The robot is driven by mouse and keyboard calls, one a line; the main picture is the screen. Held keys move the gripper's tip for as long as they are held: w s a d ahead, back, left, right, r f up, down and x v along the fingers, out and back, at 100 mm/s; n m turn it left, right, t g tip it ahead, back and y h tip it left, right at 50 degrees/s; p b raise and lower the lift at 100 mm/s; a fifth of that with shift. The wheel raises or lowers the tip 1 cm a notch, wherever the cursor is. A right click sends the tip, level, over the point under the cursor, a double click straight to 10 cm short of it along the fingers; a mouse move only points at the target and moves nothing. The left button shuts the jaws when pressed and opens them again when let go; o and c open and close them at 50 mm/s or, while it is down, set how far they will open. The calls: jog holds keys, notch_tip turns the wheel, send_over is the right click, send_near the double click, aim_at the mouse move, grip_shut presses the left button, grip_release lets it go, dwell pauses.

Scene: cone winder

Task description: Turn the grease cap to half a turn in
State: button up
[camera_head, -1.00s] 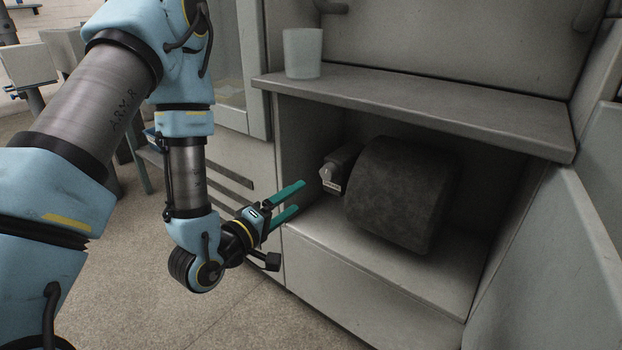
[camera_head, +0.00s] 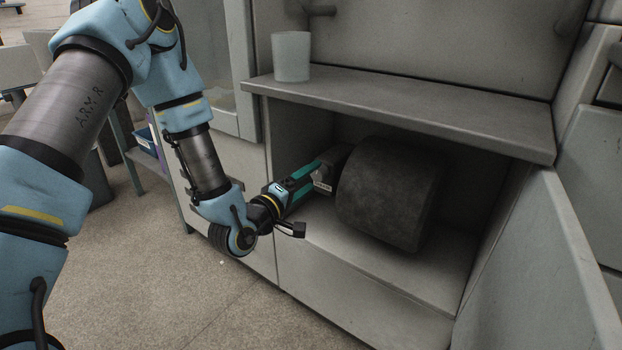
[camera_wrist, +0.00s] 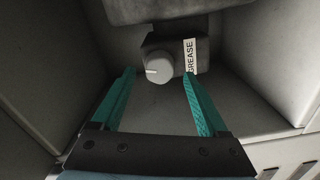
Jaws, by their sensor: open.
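The grease cap (camera_wrist: 159,68) is a pale round knob with a light mark line on its face. It sits on the front of a dark block with a white "GREASE" label (camera_wrist: 190,57) beside it. In the wrist view my gripper (camera_wrist: 160,73) is open, with one green finger on each side of the cap; the fingertips look near it, and I cannot tell whether they touch. In the head view my gripper (camera_head: 325,172) reaches into the cabinet opening at the block, and the cap is hidden there by the fingers.
A large dark drum (camera_head: 390,192) fills the opening just right of my gripper. A shelf (camera_head: 400,105) runs above, with a pale cup (camera_head: 291,57) on its left end. An open door panel (camera_head: 560,270) stands at the right. The cabinet floor in front of the drum is clear.

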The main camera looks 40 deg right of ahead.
jog(key=shift+w+d, duration=0.1)
jog(key=shift+d, duration=0.45)
grip_shut()
